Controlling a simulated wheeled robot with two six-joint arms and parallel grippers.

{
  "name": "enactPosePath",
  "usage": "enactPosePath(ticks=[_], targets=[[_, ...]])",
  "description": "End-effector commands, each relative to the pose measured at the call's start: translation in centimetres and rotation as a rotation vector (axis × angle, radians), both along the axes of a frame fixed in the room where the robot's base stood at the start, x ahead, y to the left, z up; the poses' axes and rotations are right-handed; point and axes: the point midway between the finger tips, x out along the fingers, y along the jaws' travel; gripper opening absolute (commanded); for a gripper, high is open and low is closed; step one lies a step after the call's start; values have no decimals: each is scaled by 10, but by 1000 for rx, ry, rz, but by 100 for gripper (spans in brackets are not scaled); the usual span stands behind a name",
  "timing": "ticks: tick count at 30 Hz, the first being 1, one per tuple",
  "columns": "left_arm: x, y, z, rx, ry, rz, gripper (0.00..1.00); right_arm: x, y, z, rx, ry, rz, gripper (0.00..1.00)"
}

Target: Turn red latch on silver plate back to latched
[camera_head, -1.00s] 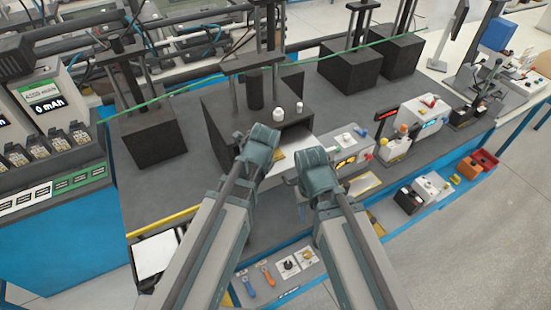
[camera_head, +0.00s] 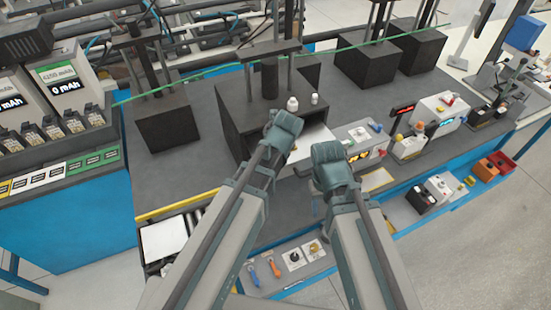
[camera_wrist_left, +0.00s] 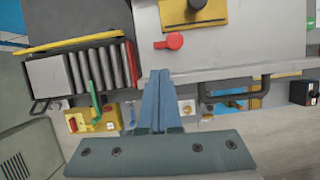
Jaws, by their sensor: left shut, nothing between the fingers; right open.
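The red latch (camera_wrist_left: 171,41) lies on the silver plate (camera_wrist_left: 225,48) in the left wrist view, near the plate's left side, with its tab pointing left. It is just below a yellow block with a black knob. My left gripper (camera_wrist_left: 159,75) is shut and empty, its tips at the plate's lower edge, a little below the latch in the picture. In the head view the plate (camera_head: 314,141) shows partly between my wrists; the latch is hidden there. My right gripper (camera_head: 328,154) is open beside the plate; its fingers are mostly hidden.
A black press housing (camera_head: 235,125) stands behind the plate. A yellow block (camera_wrist_left: 196,13) sits on the plate by the latch. A row of grey slabs (camera_wrist_left: 105,68) and a dark handle bar (camera_wrist_left: 240,96) border the plate. Control boxes (camera_head: 360,140) stand to the right.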

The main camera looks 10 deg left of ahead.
Motion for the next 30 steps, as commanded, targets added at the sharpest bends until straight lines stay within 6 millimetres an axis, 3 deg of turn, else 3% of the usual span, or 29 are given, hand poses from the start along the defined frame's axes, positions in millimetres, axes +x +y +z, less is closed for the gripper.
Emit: enactPosePath(ticks=[1,12,30], targets=[[3,1,-13,0,0,1,0,0,0,-13,-1,0,4,50],[20,12,-62,0,0,1,0,1,0,-62,-1,-1,12,50],[23,15,-68,0,0,-1,0,1,0,-68,-1,-2,11,50]])
